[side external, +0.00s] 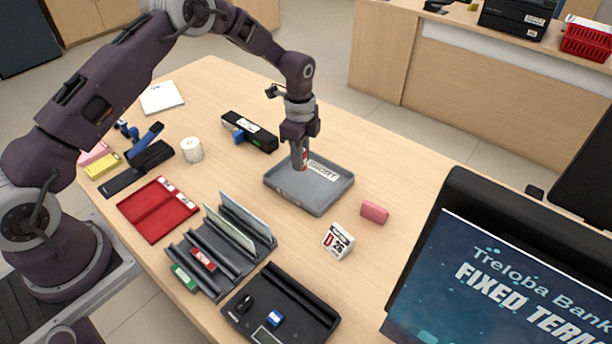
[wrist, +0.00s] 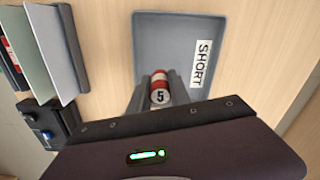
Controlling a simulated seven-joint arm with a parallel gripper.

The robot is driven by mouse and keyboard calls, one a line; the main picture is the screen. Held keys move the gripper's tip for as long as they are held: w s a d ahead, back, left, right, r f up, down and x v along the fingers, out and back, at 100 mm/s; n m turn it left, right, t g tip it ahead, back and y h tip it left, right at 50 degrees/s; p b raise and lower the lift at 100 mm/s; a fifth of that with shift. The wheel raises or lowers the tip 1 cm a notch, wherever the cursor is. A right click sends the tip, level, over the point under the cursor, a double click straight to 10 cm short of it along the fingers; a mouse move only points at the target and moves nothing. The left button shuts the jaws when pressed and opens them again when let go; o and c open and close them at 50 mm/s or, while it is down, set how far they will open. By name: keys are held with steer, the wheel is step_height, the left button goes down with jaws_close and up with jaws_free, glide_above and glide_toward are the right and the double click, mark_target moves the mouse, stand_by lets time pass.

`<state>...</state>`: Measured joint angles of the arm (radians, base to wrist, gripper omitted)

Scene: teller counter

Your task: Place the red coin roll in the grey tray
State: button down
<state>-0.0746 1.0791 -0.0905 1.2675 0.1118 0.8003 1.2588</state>
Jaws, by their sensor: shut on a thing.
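My gripper (side external: 300,158) is shut on a red and white coin roll (side external: 304,157) and holds it over the grey tray (side external: 323,199). In the wrist view the roll (wrist: 160,88) shows a "5" on its end, between the two fingers (wrist: 160,98). The grey tray (wrist: 148,40) with a "SHORT" label lies behind it there. I cannot tell whether the roll touches the tray floor. Another red roll (side external: 203,259) lies in the dark grey slotted rack (side external: 236,263).
A pink block (side external: 374,212) and a date block (side external: 338,241) stand right of the tray. A black device (side external: 250,131) is behind it. A red tray (side external: 157,209), a black tray (side external: 300,294) and a large screen (side external: 500,280) are also on the counter.

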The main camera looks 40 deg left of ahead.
step_height(320, 180, down, 7)
steer(key=shift+d+f, duration=0.1)
steer(key=c, duration=1.2)
jaws_free()
steer(key=shift+f, duration=0.1)
